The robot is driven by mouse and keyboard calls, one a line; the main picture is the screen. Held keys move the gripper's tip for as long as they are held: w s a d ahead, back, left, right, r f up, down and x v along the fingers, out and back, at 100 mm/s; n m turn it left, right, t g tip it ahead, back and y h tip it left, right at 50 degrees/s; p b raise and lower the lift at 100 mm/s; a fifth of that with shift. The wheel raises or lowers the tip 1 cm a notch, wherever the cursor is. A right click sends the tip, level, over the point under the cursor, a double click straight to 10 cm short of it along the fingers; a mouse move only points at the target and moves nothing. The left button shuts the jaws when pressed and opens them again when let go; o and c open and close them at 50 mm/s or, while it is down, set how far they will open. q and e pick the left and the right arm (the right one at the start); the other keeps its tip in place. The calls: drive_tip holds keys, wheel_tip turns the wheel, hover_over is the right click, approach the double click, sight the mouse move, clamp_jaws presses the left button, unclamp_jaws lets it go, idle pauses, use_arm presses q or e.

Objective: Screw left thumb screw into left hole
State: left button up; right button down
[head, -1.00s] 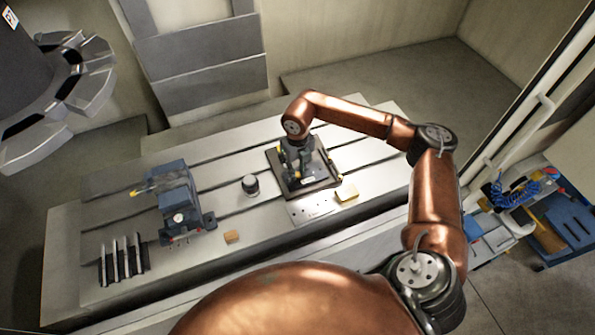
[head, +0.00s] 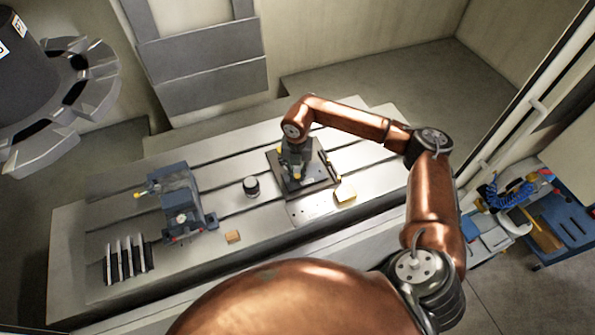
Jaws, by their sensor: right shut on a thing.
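A dark mould base plate (head: 318,181) lies on the slotted machine table. My right gripper (head: 295,176) reaches down over the left part of this plate. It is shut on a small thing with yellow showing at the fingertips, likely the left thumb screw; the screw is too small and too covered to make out. The left hole is hidden under the gripper. I cannot tell whether the screw is in the hole. My left gripper is not in view.
A blue-grey vise (head: 180,203) stands on the left of the table (head: 80,225). A tool carousel (head: 60,100) hangs upper left.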

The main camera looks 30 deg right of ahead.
drive_tip(key=shift+m, duration=0.7)
drive_tip(key=m+p, duration=0.1)
drive_tip(key=m, duration=0.1)
drive_tip(key=shift+r+m+p, duration=0.15)
drive_tip(key=shift+m+p, duration=0.15)
drive_tip(key=m+p, duration=0.1)
drive_tip(key=m, duration=0.2)
drive_tip(key=c, duration=2.3)
unclamp_jaws()
drive_tip(key=shift+m+p, duration=0.4)
drive_tip(key=shift+m, duration=0.2)
drive_tip(key=shift+o, duration=0.9)
drive_tip(key=o, duration=0.4)
drive_tip(key=shift+c, duration=0.2)
